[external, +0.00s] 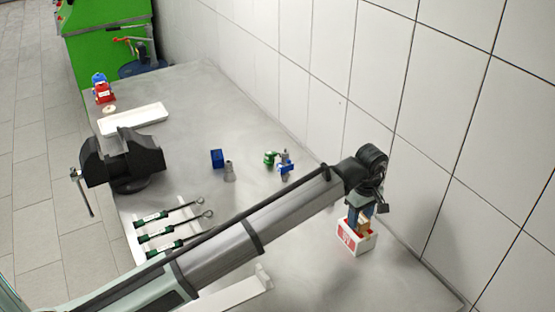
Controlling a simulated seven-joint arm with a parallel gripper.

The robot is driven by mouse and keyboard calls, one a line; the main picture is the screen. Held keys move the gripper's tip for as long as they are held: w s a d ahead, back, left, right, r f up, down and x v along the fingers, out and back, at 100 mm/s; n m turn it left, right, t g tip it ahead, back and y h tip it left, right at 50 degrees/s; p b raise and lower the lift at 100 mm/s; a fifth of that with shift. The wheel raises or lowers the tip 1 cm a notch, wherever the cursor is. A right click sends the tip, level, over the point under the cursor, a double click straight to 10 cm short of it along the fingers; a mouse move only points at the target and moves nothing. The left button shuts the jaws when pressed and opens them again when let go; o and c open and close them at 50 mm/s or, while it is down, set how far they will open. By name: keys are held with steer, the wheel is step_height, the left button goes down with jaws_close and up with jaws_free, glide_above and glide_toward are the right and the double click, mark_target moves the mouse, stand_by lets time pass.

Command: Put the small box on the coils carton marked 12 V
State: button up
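A small tan box (364,225) shows directly below my gripper (362,217), at the right of the bench. A white carton with red markings (350,243) is under it; its print is too small to read, so I cannot tell whether it says 12 V. The tan box appears in or just over the carton's top; I cannot tell if it rests there. My gripper points down at the tan box. Its fingers are small and partly hidden, so I cannot tell whether they grip the box.
A tiled wall (430,120) runs close behind the carton. A blue block (217,158), a grey fitting (229,171) and green and blue valves (284,168) stand mid-bench. A black vise (122,160), white tray (133,119) and several green-handled tools (165,228) are left.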

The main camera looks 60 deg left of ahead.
mark_target(360, 218)
steer(key=o, duration=0.4)
steer(key=shift+r, duration=0.1)
step_height(360, 218, up, 12)
steer(key=shift+r, duration=0.1)
stand_by(0.5)
